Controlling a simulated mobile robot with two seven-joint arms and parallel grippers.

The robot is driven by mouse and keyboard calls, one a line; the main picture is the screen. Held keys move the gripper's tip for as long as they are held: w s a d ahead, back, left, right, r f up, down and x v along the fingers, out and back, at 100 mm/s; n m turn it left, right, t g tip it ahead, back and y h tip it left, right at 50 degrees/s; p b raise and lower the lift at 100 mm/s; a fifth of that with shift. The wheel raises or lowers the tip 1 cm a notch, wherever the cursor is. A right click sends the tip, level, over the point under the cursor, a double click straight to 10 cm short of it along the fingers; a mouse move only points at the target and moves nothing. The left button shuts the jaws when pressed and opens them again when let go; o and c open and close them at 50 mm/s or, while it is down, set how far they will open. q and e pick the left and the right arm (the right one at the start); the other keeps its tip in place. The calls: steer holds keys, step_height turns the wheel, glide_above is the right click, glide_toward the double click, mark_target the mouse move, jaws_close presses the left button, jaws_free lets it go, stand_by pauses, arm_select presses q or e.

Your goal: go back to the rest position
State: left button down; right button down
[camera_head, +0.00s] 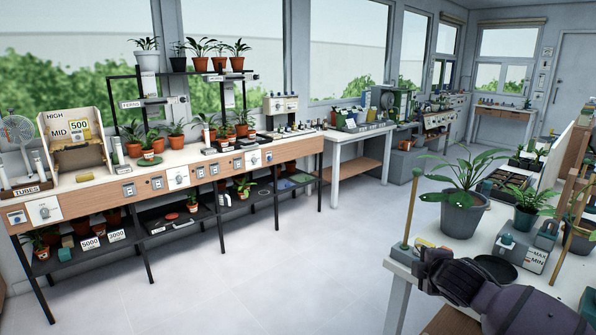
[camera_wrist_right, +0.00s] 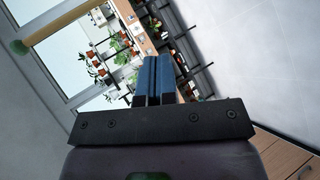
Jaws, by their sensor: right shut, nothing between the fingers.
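My right gripper (camera_head: 424,262) is at the lower right in the head view, over the near left corner of the white table (camera_head: 399,262). Its blue fingers (camera_wrist_right: 154,78) are pressed together in the right wrist view, with nothing held between them. An upright wooden rod (camera_head: 408,208) stands just behind the gripper. A wooden rod with a green end (camera_wrist_right: 60,27) crosses the upper left of the wrist view, apart from the fingers. My left gripper is in neither view.
A grey potted palm (camera_head: 463,212), a black saucer (camera_head: 494,268) and a MAX/MIN box (camera_head: 522,257) are on the white table near my right arm. A long plant bench (camera_head: 98,187) runs along the windows. The grey floor (camera_head: 260,275) between is clear.

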steer(key=s+a+f+m+t+y, duration=0.15)
steer(key=s+a+f+m, duration=0.25)
steer(key=s, duration=0.4)
steer(key=s+a+f+m+y, duration=0.2)
steer(key=s+a+f+m, duration=0.15)
steer(key=s, duration=0.35)
steer(key=s+d+f+m+g+h+p, duration=0.1)
steer(key=s+f+m, duration=0.3)
steer(key=s, duration=0.9)
steer(key=s+d+f+m+g+h+p, duration=0.1)
steer(key=s+d+f+m, duration=0.3)
steer(key=s+f, duration=0.5)
steer(key=s+g+h, duration=0.1)
steer(key=s, duration=0.4)
steer(key=shift+h, duration=0.35)
